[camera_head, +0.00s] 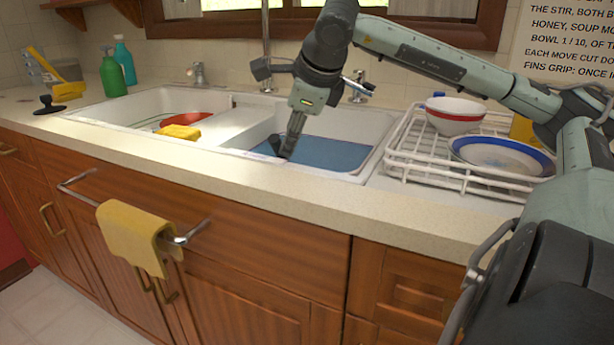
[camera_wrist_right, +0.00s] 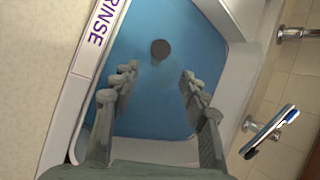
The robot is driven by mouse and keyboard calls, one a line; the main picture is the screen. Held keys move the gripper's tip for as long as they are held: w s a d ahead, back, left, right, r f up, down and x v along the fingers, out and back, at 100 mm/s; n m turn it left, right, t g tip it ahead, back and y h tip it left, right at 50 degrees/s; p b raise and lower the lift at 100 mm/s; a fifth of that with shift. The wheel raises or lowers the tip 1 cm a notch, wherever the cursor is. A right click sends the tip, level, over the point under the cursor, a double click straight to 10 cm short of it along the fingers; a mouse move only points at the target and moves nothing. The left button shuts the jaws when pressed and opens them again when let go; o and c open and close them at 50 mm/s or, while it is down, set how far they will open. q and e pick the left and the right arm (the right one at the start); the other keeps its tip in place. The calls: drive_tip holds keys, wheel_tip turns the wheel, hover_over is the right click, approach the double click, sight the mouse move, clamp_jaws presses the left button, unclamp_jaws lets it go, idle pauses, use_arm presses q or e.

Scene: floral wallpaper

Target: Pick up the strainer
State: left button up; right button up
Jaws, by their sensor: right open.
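My right gripper (camera_head: 284,147) reaches down into the right sink basin, over its blue bottom or water (camera_head: 332,153). In the right wrist view the gripper (camera_wrist_right: 158,82) is open, with nothing between its fingers. A small dark round thing (camera_wrist_right: 160,49) lies in the blue basin, just beyond the fingertips and roughly midway between them. It may be the strainer or the drain; I cannot tell which. In the head view it is hidden or too small to see. My left gripper is not in view.
A white dish rack (camera_head: 430,172) with bowls stands right of the sink. The left basin holds a red dish (camera_head: 188,117) and a yellow sponge (camera_head: 178,132). A black knobbed object (camera_head: 48,105) and green bottle (camera_head: 112,76) stand left. A faucet (camera_head: 266,50) rises behind the basins.

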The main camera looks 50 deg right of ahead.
drive_tip(key=x, duration=0.4)
drive_tip(key=p+x, duration=0.1)
drive_tip(key=x, duration=0.1)
drive_tip(key=shift+w+a+f, duration=0.1)
drive_tip(key=shift+a+f, duration=0.15)
drive_tip(key=shift+a, duration=0.05)
drive_tip(key=shift+w+d+f, duration=0.15)
drive_tip(key=shift+w+f, duration=0.25)
drive_tip(key=shift+f, duration=0.1)
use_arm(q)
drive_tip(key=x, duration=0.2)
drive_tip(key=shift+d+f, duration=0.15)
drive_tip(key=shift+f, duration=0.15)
use_arm(e)
clamp_jaws()
drive_tip(key=shift+r, duration=0.1)
